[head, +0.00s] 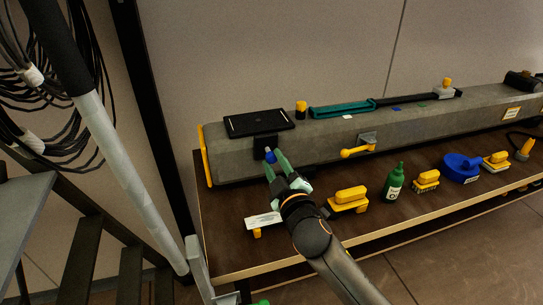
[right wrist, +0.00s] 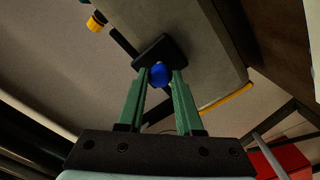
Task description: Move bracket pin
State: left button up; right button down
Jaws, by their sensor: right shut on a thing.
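The bracket pin shows as a blue rounded head (head: 270,156) at a small black bracket (head: 266,141) on the front face of a long grey spar. My right gripper (head: 277,165), with green fingers, reaches up to the bracket and is shut on the blue pin. In the right wrist view the blue pin head (right wrist: 159,74) sits between the two green fingertips, right against the black bracket (right wrist: 160,49). The pin's shaft is hidden, so I cannot tell how deep it sits. My left gripper is not seen.
The grey spar (head: 230,168) lies along the back of a dark workbench (head: 235,215). A black plate (head: 259,123) rests on its top. Yellow brushes (head: 350,196), a green bottle (head: 394,182) and a blue item (head: 461,167) stand along the front. A white label card (head: 264,220) is near my wrist.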

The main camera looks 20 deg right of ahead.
dwell(0.3)
jog(key=shift+w, duration=0.55)
jog(key=c, duration=0.5)
grip_release()
